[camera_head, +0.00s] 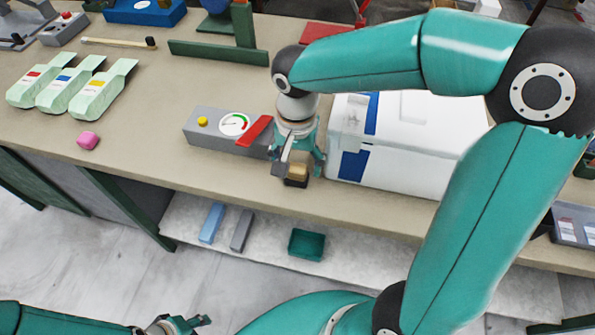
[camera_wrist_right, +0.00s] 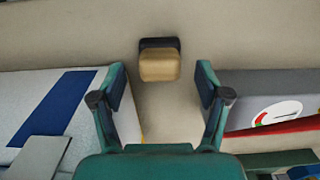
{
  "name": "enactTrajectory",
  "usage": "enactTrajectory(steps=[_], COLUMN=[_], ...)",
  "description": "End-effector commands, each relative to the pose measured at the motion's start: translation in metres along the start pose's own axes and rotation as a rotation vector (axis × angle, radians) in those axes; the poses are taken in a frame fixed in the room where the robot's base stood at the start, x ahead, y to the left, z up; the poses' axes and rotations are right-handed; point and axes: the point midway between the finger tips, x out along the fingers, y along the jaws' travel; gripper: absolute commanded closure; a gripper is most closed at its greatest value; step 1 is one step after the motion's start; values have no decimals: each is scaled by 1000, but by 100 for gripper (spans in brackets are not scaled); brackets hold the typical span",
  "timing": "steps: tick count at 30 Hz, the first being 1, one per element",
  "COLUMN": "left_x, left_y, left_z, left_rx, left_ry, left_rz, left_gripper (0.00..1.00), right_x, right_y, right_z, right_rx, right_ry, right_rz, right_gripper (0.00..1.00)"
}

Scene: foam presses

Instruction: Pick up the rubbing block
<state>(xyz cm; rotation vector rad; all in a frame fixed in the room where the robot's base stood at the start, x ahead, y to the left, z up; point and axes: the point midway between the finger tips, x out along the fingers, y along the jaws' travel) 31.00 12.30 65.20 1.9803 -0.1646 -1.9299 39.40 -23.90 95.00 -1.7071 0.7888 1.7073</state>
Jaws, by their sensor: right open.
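The rubbing block (camera_head: 297,172), a small tan block on a black base, lies on the bench near its front edge. It also shows in the right wrist view (camera_wrist_right: 160,66), centred ahead of the fingertips. My right gripper (camera_head: 297,162) points down over the block, with its fingers apart. In the wrist view my right gripper (camera_wrist_right: 160,85) has an empty gap between the fingers, and the block appears just beyond it, not gripped. My left gripper (camera_head: 187,325) is at the bottom edge, partly cut off, away from the bench top.
A grey box with a dial (camera_head: 205,132) and red lever stands left of the right gripper; a white case (camera_head: 400,157) stands close on its right. A lower shelf holds a green tray (camera_head: 307,244).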

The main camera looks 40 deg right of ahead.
Motion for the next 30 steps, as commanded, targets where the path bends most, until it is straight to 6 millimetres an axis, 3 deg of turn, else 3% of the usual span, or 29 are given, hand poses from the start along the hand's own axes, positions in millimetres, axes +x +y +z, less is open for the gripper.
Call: enactTrajectory(steps=[5,13,24,30], left_x=[-1,0,0,0], left_y=[0,0,0,0], left_z=[0,0,0,0], left_rx=[0,0,0,0], left_ry=[0,0,0,0], left_rz=[0,0,0,0], left_gripper=[60,60,60,60], right_x=[20,22,22,22], right_y=[0,0,0,0], right_z=[0,0,0,0], right_rx=[0,0,1,0], right_ry=[-1,0,0,1], right_rz=[1,-1,-1,-1], right_gripper=[25,27,88,91])
